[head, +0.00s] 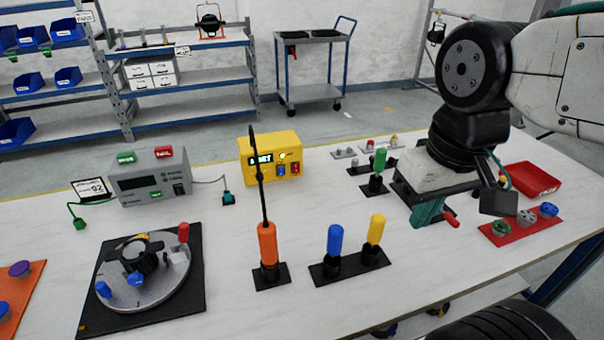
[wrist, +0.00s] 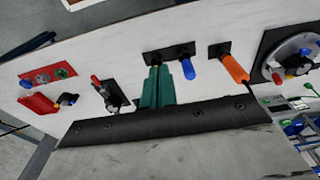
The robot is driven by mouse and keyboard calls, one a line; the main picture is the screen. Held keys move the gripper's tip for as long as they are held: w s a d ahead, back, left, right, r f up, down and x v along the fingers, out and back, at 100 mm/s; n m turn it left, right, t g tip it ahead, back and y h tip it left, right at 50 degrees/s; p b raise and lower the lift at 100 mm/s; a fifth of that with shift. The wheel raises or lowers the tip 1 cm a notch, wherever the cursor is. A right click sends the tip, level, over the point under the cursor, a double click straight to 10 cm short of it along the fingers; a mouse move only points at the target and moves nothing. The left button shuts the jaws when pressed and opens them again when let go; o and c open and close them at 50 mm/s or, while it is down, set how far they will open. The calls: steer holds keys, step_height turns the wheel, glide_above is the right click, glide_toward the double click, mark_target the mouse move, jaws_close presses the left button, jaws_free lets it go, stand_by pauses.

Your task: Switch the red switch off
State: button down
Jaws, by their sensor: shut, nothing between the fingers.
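A lever switch with a red handle (head: 451,219) stands right of my gripper in the head view. Its handle leans to one side; its base is largely hidden by my arm there. In the wrist view the red handle (wrist: 97,82) rises from a black plate (wrist: 117,94), left of my fingers with bare table between. My gripper (head: 422,220) has teal fingers, pressed together and empty, pointing down at the table. In the wrist view the fingers (wrist: 156,72) end near the black base of the blue lever. Whether the fingertips touch anything cannot be told.
Blue (head: 335,240) and yellow (head: 376,229) levers share a base to the left. An orange lever (head: 268,243) and green lever (head: 380,160) stand nearby. A red plate with knobs (head: 500,240) and a red tray (head: 543,189) are at right. A yellow box (head: 256,148) stands behind.

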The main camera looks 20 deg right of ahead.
steer(key=w+a+f+m+t, duration=0.1)
steer(key=w+f+m+t, duration=0.2)
steer(key=w, duration=0.9)
steer(key=w+a+f+m+t, duration=0.2)
steer(key=w+f+m+t, duration=0.1)
steer(key=w+f+m, duration=0.6)
steer(key=w+a+f+m+t, duration=0.2)
steer(key=w+f+m, duration=0.4)
steer(key=w, duration=0.8)
step_height(320, 180, down, 3)
steer(key=shift+w+r+t, duration=0.2)
steer(key=shift+w+t, duration=0.2)
steer(key=shift+t, duration=0.3)
